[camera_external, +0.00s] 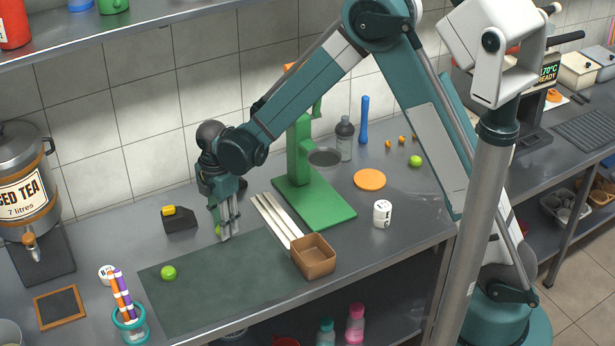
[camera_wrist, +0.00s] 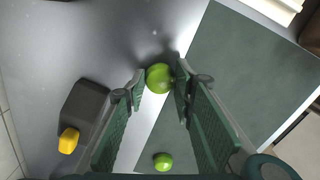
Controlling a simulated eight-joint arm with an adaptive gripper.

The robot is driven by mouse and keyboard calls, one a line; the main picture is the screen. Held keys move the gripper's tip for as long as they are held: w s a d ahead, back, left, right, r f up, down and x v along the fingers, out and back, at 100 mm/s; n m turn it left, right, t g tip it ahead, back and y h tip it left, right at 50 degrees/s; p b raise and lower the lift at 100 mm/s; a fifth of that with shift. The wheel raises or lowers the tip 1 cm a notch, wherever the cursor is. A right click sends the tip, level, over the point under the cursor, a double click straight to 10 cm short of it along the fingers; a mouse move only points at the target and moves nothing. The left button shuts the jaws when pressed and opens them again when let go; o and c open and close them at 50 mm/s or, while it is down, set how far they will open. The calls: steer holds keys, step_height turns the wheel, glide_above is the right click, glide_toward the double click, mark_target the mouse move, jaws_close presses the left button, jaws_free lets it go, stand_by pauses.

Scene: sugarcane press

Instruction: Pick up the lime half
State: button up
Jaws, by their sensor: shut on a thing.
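My gripper (camera_external: 228,234) points down at the back edge of the dark green mat. It is shut on a green lime half (camera_wrist: 159,77), which sits between the fingertips in the wrist view. Its cut face is not visible to me. In the external view only a sliver of green (camera_external: 218,230) shows beside the fingers. I cannot tell whether it is clear of the counter. A second green lime piece (camera_external: 168,272) lies on the mat's left part; it also shows low in the wrist view (camera_wrist: 163,161). A third (camera_external: 415,161) lies far right on the counter.
White sticks (camera_external: 272,218) and a brown square bowl (camera_external: 313,258) are right of my gripper, with the green press (camera_external: 318,208) behind them. A black block with a yellow top (camera_external: 180,219) stands to the left. A cup of striped straws (camera_external: 130,322) is front left. The mat's middle (camera_external: 225,285) is clear.

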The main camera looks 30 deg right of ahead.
step_height(320, 180, up, 9)
steer(key=shift+r+p, duration=0.1)
steer(key=shift+p, duration=0.45)
stand_by(0.5)
stand_by(0.5)
